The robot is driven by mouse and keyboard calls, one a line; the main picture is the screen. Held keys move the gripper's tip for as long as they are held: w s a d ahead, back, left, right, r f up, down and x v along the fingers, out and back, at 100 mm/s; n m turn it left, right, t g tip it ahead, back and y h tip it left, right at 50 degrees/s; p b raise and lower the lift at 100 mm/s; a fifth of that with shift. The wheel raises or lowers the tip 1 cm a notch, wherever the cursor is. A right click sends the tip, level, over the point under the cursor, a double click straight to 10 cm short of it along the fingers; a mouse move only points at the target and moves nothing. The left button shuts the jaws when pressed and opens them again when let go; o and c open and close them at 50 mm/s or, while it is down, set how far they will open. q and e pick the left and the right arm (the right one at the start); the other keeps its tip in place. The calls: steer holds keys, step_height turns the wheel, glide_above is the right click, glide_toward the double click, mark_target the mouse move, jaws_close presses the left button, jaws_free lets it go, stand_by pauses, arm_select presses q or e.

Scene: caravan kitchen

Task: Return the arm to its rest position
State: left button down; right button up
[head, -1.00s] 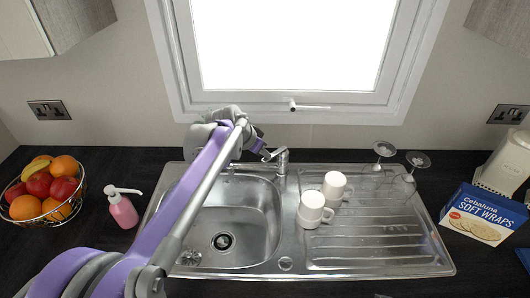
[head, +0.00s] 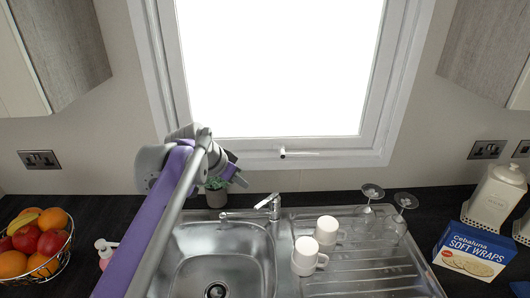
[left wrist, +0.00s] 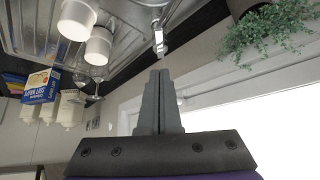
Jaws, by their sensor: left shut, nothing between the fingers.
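My left arm comes in from the lower left in the head view and reaches up in front of the window. My left gripper (head: 240,180) is at its end, raised above the back of the sink, near the tap (head: 268,205). In the left wrist view the gripper's fingers (left wrist: 160,78) are together with nothing between them. The tap (left wrist: 157,38) shows just beyond the fingertips there, apart from them as far as I can tell. My right gripper is in neither view.
Two white mugs (head: 305,255) and upturned glasses (head: 397,226) stand on the drainer (head: 365,270). A Soft Wraps box (head: 472,252) and white canister (head: 494,200) are at right, a fruit basket (head: 66,256) at left. A plant (head: 216,184) is behind the sink; wall cupboards (head: 62,52) flank the window (head: 270,70).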

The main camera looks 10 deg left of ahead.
arm_select(q)
steer(key=s+f+n+y, duration=0.1)
steer(key=s+f+n, duration=0.1)
steer(key=s+f, duration=0.4)
steer(key=s+a+f+n+y, duration=0.1)
steer(key=s+f+n, duration=0.1)
steer(key=s+f, duration=0.5)
steer(key=s+f+n+y, duration=0.1)
steer(key=s+f, duration=0.5)
steer(key=s, duration=0.8)
steer(key=shift+s+a+f+n+y, duration=0.15)
steer(key=shift+s+f+n+y, duration=0.15)
steer(key=shift+n, duration=0.2)
